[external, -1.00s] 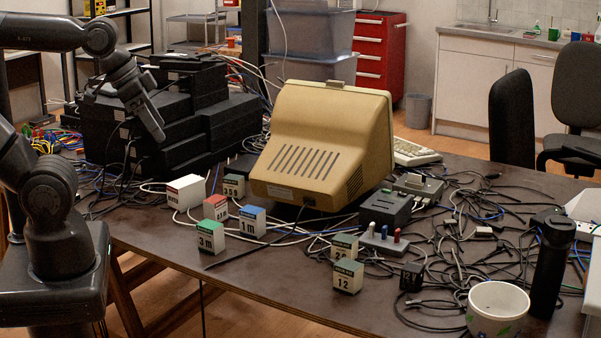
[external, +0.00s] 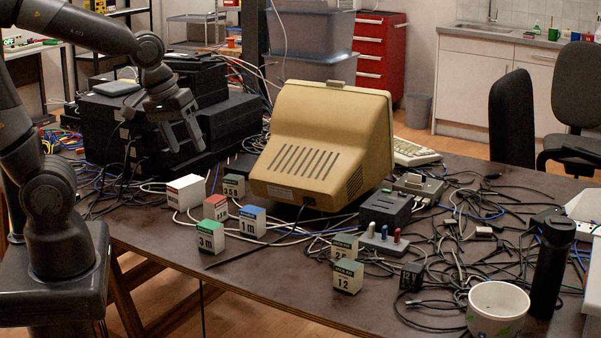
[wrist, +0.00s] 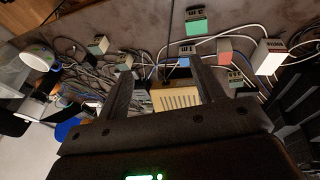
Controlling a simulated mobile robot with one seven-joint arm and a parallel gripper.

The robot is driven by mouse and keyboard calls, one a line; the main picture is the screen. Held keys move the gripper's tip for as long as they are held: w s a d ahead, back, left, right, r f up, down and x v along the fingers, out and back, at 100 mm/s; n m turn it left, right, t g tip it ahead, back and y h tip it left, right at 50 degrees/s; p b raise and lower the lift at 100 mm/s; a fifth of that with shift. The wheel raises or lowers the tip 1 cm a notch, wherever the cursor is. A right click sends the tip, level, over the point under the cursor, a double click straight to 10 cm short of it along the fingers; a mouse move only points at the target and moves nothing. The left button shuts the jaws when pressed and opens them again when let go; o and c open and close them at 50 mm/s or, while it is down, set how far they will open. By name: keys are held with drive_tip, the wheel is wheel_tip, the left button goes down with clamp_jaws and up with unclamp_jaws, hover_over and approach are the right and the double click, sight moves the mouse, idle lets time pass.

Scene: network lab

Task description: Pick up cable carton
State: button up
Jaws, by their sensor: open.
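Several small cable cartons stand on the dark table, and which one is meant cannot be told. They include a green-topped "3 m" carton (external: 211,237), a blue-topped "1 m" carton (external: 252,221), a red-topped carton (external: 215,207), a green-topped "359" carton (external: 233,186), and a "12" carton (external: 348,277) with another carton (external: 344,248) behind it. A larger white carton (external: 186,193) stands at their left. My gripper (external: 187,146) is open and empty, above and behind the white carton. In the wrist view, the cartons, such as a green-topped one (wrist: 197,25), lie beyond the fingers.
A beige monitor (external: 318,145) stands right of the left-hand cartons. Black equipment boxes (external: 228,122) are stacked close behind my gripper. Loose cables cover much of the table. A white bowl (external: 497,305) and a black bottle (external: 552,268) stand at the right. The front-left tabletop is mostly clear.

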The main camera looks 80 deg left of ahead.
drive_tip(key=w+a+f+n+g, duration=0.2)
drive_tip(key=w+a+f+n, duration=0.2)
drive_tip(key=f+n, duration=0.35)
drive_tip(key=n+g, duration=0.2)
drive_tip(key=n, duration=0.8)
hover_over(210, 224)
wheel_tip(210, 224, down, 9)
drive_tip(key=shift+r, duration=0.1)
drive_tip(key=shift+a+f+n, duration=0.15)
drive_tip(key=shift+f+n, duration=0.1)
drive_tip(key=shift+f, duration=5.4)
drive_tip(key=c, duration=1.1)
drive_tip(key=shift+r, duration=0.2)
